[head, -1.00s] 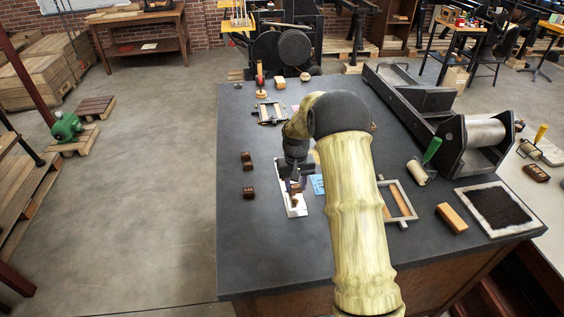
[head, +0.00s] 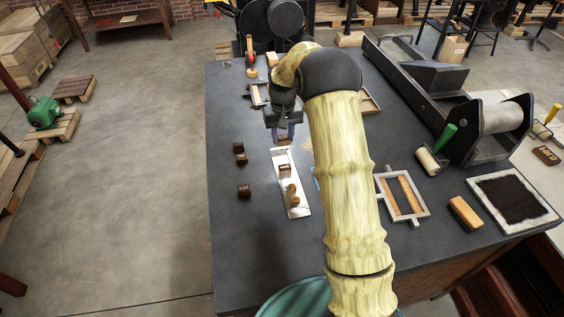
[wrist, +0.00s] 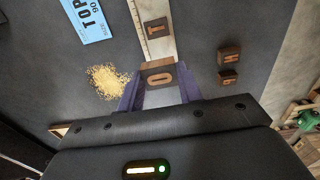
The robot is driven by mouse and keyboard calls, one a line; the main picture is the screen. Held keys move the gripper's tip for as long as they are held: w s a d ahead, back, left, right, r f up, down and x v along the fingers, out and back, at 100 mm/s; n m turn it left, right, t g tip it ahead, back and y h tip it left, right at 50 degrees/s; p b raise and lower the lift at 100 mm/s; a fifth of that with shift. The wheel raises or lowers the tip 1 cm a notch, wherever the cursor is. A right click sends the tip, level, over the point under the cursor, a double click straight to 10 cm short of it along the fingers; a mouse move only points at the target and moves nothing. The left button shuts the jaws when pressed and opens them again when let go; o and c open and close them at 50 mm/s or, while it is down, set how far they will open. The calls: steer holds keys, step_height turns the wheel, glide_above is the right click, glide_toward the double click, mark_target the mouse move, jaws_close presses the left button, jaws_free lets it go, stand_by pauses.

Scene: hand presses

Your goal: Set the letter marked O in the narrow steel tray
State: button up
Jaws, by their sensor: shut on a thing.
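My gripper (wrist: 160,90) is shut on a wooden block marked O (wrist: 161,75), its letter face towards the wrist camera. In the head view my gripper (head: 283,132) holds the O block (head: 284,141) at the far end of the narrow steel tray (head: 302,208). The tray (wrist: 140,14) runs beneath and beyond the block in the wrist view. I cannot tell whether block and tray touch. A block marked T (wrist: 155,28) stands in the tray; it also shows in the head view (head: 285,170). A round-knobbed wooden piece (head: 292,195) is at the tray's near end.
Left of the tray lie several dark letter blocks (head: 244,190), one marked H (wrist: 231,54). A metal frame (head: 402,195) and a green-handled roller (head: 432,155) are right of my arm.

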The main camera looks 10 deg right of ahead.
steer(key=shift+f+p, duration=0.75)
steer(key=shift+f, duration=2.4)
steer(key=shift+f, duration=0.1)
step_height(320, 180, down, 4)
steer(key=shift+r+p, duration=0.25)
steer(key=shift+p, duration=0.35)
steer(key=shift+f, duration=0.1)
